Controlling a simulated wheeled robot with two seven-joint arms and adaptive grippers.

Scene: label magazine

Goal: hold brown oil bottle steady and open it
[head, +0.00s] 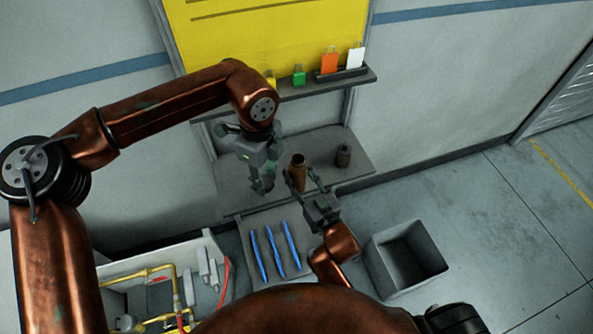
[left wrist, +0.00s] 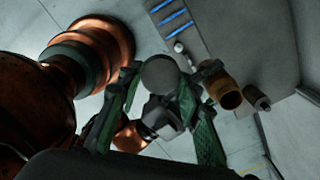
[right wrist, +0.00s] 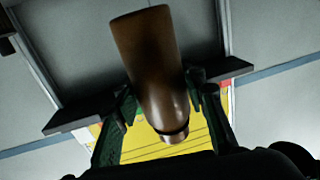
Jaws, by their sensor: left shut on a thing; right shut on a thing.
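The brown oil bottle (head: 298,172) stands over the grey shelf in the head view, between the fingers of my right gripper (head: 301,180). The right gripper is shut on its body, which fills the middle of the right wrist view (right wrist: 155,70). In the left wrist view the bottle (left wrist: 229,99) shows a dark, open-looking top. My left gripper (head: 264,184) is just left of the bottle, apart from it. It is shut on a round grey piece (left wrist: 160,73), which looks like the bottle's cap; the fingers hide it in the head view.
A small dark bottle (head: 343,156) stands on the shelf (head: 320,143) to the right. A grey tray (head: 245,228) with blue strips (head: 274,252) lies in front. An open grey bin (head: 378,260) stands at the right. Coloured tags (head: 329,60) sit on a ledge above.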

